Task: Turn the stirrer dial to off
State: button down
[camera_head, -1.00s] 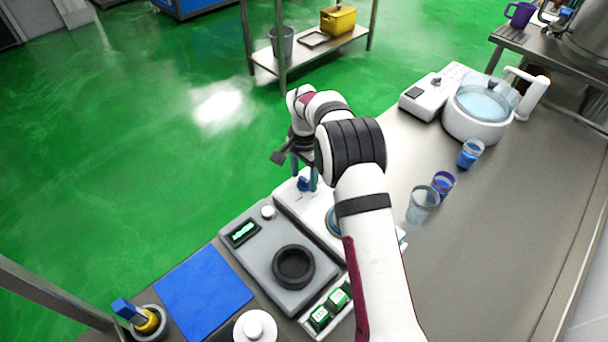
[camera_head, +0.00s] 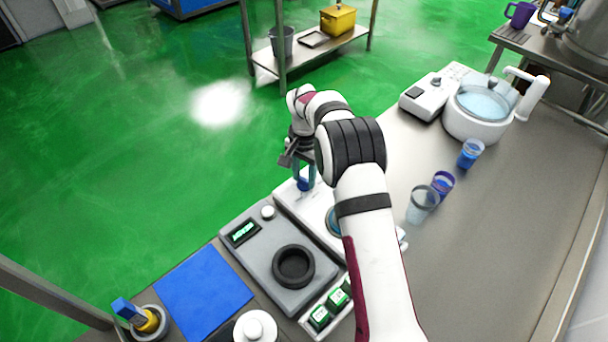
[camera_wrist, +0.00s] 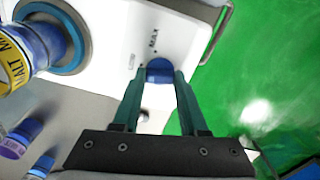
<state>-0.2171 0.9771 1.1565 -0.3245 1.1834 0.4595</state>
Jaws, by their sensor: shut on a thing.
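The stirrer is a white unit (camera_head: 313,207) near the table's left edge, partly hidden behind my arm. Its blue dial (camera_head: 304,185) also shows in the wrist view (camera_wrist: 159,72), beside the printed word MAX. My gripper (camera_wrist: 160,78) points down at the unit, with one teal finger on each side of the dial, shut on it. In the head view my gripper (camera_head: 304,178) is over the unit's far left corner. The dial's pointer is hidden, so I cannot tell its setting.
A grey scale (camera_head: 265,262) with a black ring sits close in front of the stirrer, with a blue mat (camera_head: 203,287) to its left. Cups (camera_head: 423,203) stand to the right of my arm. A water bath (camera_head: 482,110) is farther back. The table's right side is clear.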

aim_at(305, 180)
jog(key=n, duration=0.4)
jog(key=shift+n, duration=2.8)
jog(key=shift+c, duration=2.2)
grip_release()
notch_tip(305, 180, up, 16)
jog(key=shift+d, duration=0.1)
